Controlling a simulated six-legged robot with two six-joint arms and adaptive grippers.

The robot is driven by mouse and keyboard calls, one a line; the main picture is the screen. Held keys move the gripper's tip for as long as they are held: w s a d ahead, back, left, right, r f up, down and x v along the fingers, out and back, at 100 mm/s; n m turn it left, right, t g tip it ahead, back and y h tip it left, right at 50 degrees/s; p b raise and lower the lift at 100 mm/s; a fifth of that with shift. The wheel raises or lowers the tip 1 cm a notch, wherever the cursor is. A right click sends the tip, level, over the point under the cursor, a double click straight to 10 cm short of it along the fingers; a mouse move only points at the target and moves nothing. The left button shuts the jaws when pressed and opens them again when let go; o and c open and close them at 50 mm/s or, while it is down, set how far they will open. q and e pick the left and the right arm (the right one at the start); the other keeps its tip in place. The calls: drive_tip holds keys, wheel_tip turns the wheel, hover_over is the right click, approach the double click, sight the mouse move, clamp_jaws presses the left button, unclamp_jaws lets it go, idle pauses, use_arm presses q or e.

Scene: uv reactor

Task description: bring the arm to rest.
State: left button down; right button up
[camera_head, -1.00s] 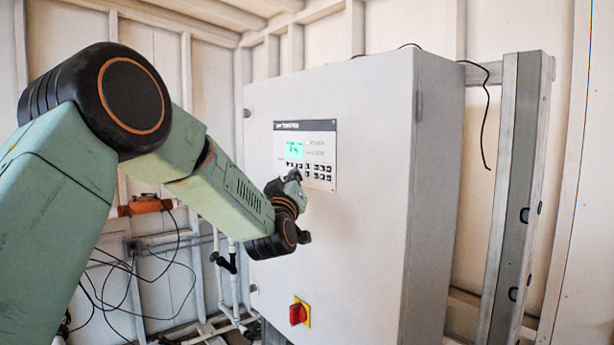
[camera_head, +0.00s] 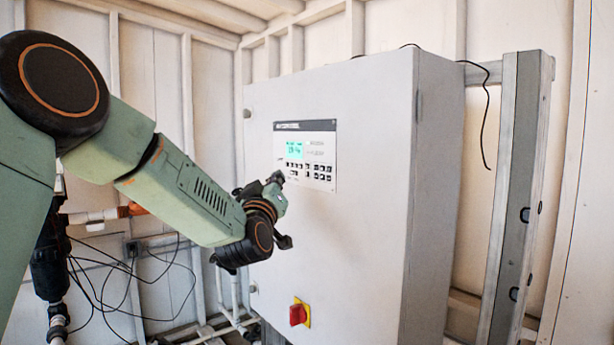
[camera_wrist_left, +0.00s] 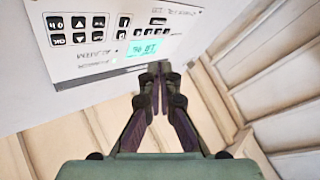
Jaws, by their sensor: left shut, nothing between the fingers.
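My left gripper (camera_head: 277,181) is in front of the grey control cabinet (camera_head: 350,250), just below and left of its keypad panel (camera_head: 306,155). In the left wrist view my left gripper (camera_wrist_left: 158,72) is shut, its fingertips together and empty. There the tips overlap the edge of the panel (camera_wrist_left: 95,30) near its lit green display (camera_wrist_left: 147,46); I cannot tell if they touch it. The display also shows in the head view (camera_head: 295,150). My right gripper is not in view.
A red rotary switch (camera_head: 299,313) on a yellow plate sits low on the cabinet door. Loose black cables (camera_head: 110,290) and white pipes (camera_head: 232,295) are at the left. A grey metal post (camera_head: 512,200) stands right of the cabinet.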

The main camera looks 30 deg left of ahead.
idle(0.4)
use_arm(q)
drive_tip(key=s+d+f+m+g+h+b, duration=0.2)
drive_tip(key=s+d+f+g, duration=0.15)
drive_tip(key=f, duration=0.95)
drive_tip(key=s+d+f+m+g+h+b, duration=0.1)
drive_tip(key=s+d+f+m+g+h, duration=0.25)
drive_tip(key=f, duration=0.95)
drive_tip(key=s+d+f+m+g+h+b, duration=0.15)
drive_tip(key=s+d+f, duration=0.35)
drive_tip(key=f, duration=0.8)
drive_tip(key=s+d+f+g+b, duration=0.2)
drive_tip(key=s+f+g+b, duration=0.1)
drive_tip(key=s+f, duration=0.7)
drive_tip(key=s+d+f+m+g+b, duration=0.1)
drive_tip(key=s+d+f+g+b, duration=0.1)
drive_tip(key=s+f, duration=0.8)
drive_tip(key=s+d+f+m+g+b, duration=0.1)
drive_tip(key=s+f+g+b, duration=0.4)
drive_tip(key=s+f, duration=0.6)
drive_tip(key=s+d+g, duration=0.1)
drive_tip(key=s, duration=0.2)
drive_tip(key=shift+s+d+h, duration=0.2)
drive_tip(key=shift+d+h, duration=0.1)
